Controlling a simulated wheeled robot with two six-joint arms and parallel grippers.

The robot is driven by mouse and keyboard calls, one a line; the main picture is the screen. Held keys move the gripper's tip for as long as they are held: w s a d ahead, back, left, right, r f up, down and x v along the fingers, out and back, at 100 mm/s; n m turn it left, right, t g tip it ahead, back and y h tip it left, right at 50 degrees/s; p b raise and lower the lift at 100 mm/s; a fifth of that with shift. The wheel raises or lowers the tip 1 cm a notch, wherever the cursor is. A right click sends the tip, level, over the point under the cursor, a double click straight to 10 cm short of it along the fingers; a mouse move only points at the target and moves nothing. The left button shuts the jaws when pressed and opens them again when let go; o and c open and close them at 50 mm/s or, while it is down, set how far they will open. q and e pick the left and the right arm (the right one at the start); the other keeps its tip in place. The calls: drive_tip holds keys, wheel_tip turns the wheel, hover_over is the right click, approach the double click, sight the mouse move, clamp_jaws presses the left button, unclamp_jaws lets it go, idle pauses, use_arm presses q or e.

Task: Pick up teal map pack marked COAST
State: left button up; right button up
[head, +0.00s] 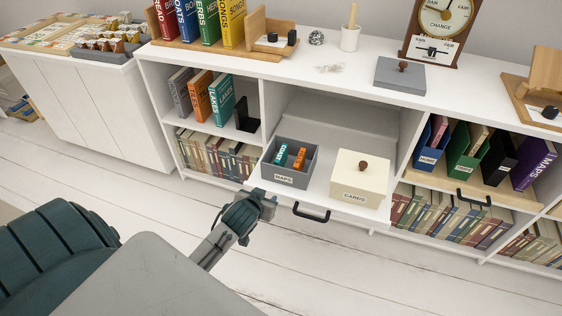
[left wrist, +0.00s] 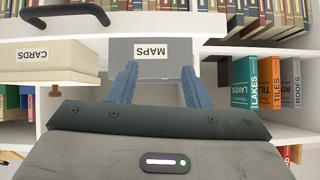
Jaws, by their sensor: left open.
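The teal map pack marked COAST (head: 281,155) stands in the left part of the grey MAPS box (head: 290,180), on a pulled-out white shelf. An orange pack (head: 299,159) stands to its right in the same box. My left gripper (head: 268,196) is open and empty, in front of the shelf edge and just left of the box's front. In the left wrist view my left gripper (left wrist: 160,88) has its blue fingers apart, with the MAPS box (left wrist: 150,68) beyond them. The packs inside are hidden in that view. My right gripper is not in view.
A cream CARDS box (head: 360,178) with a wooden knob stands right of the MAPS box. A black handle (head: 311,213) sticks out from the shelf front. The white floor in front is clear.

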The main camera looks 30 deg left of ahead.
sight(279, 156)
use_arm(q)
drive_tip(key=w+a+t, duration=0.1)
drive_tip(key=w+a, duration=0.1)
drive_tip(key=w, duration=0.4)
drive_tip(key=w+a+f+t, duration=0.1)
drive_tip(key=w+a, duration=0.1)
drive_tip(key=w, duration=0.4)
drive_tip(key=w+a+f+t+b, duration=0.1)
drive_tip(key=w+a, duration=0.1)
drive_tip(key=w, duration=0.4)
drive_tip(key=shift+w+a+f+n, duration=0.15)
drive_tip(key=shift+a+f+n, duration=0.05)
drive_tip(key=shift+a+n, duration=0.2)
drive_tip(key=shift+w, duration=0.2)
clamp_jaws()
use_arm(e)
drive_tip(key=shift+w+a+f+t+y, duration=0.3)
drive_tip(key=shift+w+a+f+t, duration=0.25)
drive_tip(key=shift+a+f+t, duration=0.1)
